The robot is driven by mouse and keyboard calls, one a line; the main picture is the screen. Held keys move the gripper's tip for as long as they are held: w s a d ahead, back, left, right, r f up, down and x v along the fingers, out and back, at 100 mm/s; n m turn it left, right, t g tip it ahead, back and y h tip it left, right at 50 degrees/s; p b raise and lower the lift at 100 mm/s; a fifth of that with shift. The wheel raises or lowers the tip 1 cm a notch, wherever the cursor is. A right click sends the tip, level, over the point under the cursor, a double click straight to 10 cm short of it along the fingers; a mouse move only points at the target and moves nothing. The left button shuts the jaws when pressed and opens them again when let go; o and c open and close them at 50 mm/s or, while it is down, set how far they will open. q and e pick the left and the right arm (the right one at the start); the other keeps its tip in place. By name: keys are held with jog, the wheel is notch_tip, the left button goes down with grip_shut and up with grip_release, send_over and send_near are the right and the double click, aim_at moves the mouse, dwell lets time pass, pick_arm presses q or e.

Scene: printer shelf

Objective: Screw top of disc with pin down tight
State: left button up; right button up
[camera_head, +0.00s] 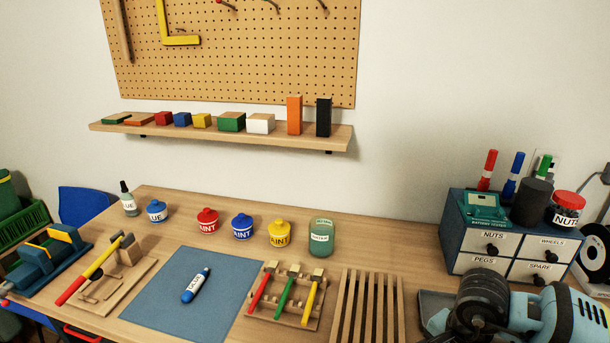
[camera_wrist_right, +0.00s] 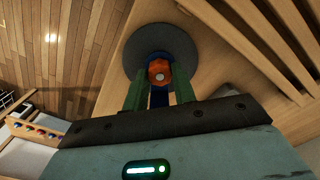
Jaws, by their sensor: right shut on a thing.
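In the right wrist view, a round dark grey disc (camera_wrist_right: 133,55) lies on the wooden surface. A blue round part sits at its middle, with an orange knob (camera_wrist_right: 159,71) with a pale centre at the top. My right gripper (camera_wrist_right: 158,80) has its two green fingers on either side of this part and is shut on it, above the disc. In the head view my right arm fills the lower right corner and hides the disc and the fingertips. How tight the top is cannot be seen. My left gripper is in neither view.
A slatted wooden rack (camera_head: 368,305) stands left of my right arm. A drawer unit (camera_head: 455,232) with pens and a jar on top stands behind it. A blue mat (camera_head: 222,285), a tool holder (camera_head: 277,318) and several paint pots occupy the table further left.

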jog(key=m+p, duration=0.1)
jog(key=m, duration=0.4)
jog(key=shift+r, duration=0.1)
jog(key=shift+m+p, duration=1.3)
jog(key=shift+m, duration=1.8)
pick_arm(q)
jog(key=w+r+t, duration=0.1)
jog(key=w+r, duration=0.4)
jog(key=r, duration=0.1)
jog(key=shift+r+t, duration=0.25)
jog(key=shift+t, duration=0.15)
pick_arm(e)
jog(key=m, duration=0.3)
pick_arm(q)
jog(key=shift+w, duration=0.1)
pick_arm(e)
jog(key=o, duration=0.5)
